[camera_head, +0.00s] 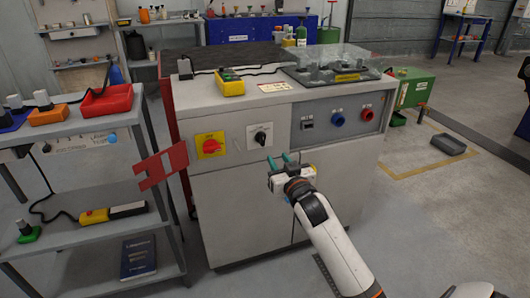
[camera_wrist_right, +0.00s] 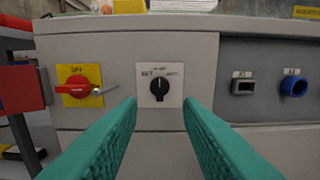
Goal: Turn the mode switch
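The mode switch (camera_head: 260,138) is a black rotary knob on a white square plate on the cabinet's front panel. In the right wrist view the knob (camera_wrist_right: 159,89) sits in the centre and stands about upright, with small labels around it that are hard to read. My right gripper (camera_head: 279,161) is open and empty, its two teal fingers pointing at the panel. In the wrist view the fingertips (camera_wrist_right: 160,106) lie to either side of the knob and slightly below it, apparently short of the panel. My left gripper is not in view.
A red rotary switch on a yellow plate (camera_head: 210,146) is left of the knob, with a small lever (camera_wrist_right: 105,89) between them. A panel with blue and red sockets (camera_head: 338,119) is to the right. A yellow pendant (camera_head: 230,87) lies on the cabinet top. A red flag-like plate (camera_head: 161,166) stands left.

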